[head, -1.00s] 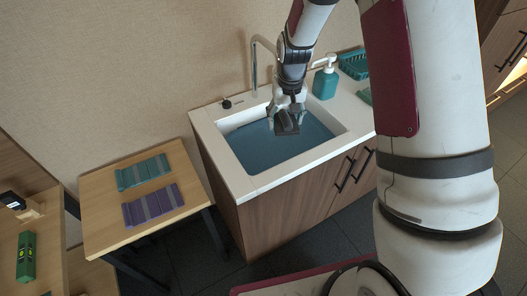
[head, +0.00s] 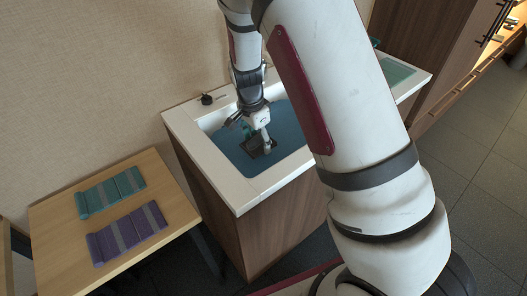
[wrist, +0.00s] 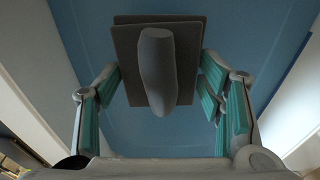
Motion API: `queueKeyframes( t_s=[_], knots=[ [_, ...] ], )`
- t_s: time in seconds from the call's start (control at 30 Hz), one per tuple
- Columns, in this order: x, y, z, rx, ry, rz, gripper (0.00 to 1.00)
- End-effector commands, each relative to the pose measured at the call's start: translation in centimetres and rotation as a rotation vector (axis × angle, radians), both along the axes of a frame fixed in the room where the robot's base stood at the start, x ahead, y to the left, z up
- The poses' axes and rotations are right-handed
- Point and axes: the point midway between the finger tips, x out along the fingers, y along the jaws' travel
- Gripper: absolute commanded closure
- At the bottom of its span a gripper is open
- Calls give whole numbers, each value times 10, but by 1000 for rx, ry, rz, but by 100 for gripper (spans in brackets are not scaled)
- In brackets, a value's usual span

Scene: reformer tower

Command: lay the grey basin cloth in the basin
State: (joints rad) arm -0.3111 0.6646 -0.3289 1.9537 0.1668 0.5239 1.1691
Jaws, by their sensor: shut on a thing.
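The grey basin cloth (head: 263,151) is a dark, flat square with a thick rounded ridge on it. In the wrist view the cloth (wrist: 187,62) lies between the teal-padded fingers of my gripper (wrist: 164,95). My gripper (head: 258,136) is shut on it and points down inside the basin's outline. The basin (head: 291,126) has a blue interior and a white surround. Blue fills most of the wrist view behind the cloth. I cannot tell whether the cloth touches the basin's bottom. My arm hides the basin's right part in the head view.
A wooden side table (head: 68,205) at left holds a teal folded cloth (head: 110,192) and a purple folded cloth (head: 127,233). A small black item (head: 207,99) sits on the rear counter edge. A pale green panel (head: 397,72) lies on the counter at right.

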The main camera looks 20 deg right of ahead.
Motion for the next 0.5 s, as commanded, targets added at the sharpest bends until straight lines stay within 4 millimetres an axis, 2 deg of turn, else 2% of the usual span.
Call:
queueKeyframes(
  t_s=[0.1,0.37,0.5],
  knots=[
    [-1,0,-21,0,3,1,65],
    [0,0,-41,1,2,3,65],
    [-1,0,-61,0,3,3,65]
  ],
)
